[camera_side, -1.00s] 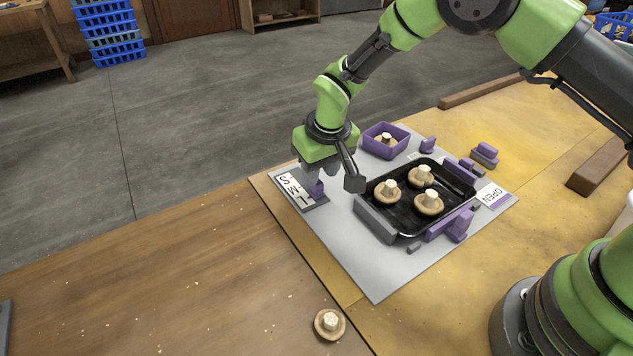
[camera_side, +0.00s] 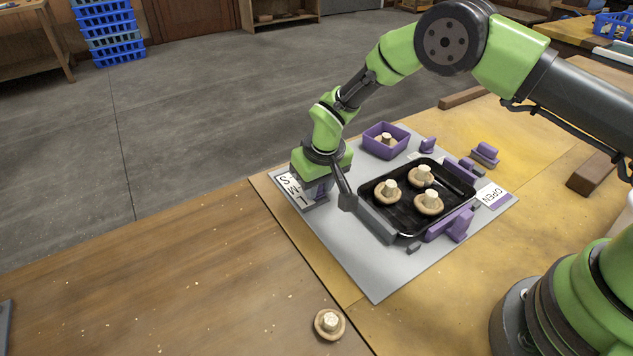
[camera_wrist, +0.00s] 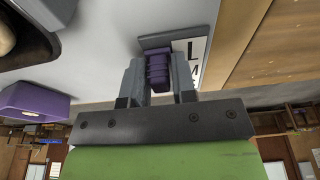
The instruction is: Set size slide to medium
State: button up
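The size slide's purple knob (camera_wrist: 158,70) stands beside the L mark on the white size card (camera_wrist: 198,50) in the wrist view. In the side view the card (camera_side: 291,187) shows S, M and L, and the knob (camera_side: 318,190) is at the L end, partly hidden by my gripper (camera_side: 316,183). My gripper (camera_wrist: 158,80) is low over the slide, with one grey finger on each side of the knob. I cannot tell whether the fingers press on it.
A black tray (camera_side: 385,228) with three mushrooms stands right of my gripper on the grey board (camera_side: 375,285). A purple box (camera_side: 375,148) holding a mushroom is behind it. Purple blocks and an OPEN card (camera_side: 492,195) are at the right. A loose mushroom (camera_side: 329,324) lies on the table in front.

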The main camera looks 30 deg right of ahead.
jog(key=shift+w, duration=1.8)
jog(key=o, duration=0.7)
jog(key=shift+o, duration=0.2)
jog(key=shift+r, duration=0.1)
jog(key=shift+v, duration=2.15)
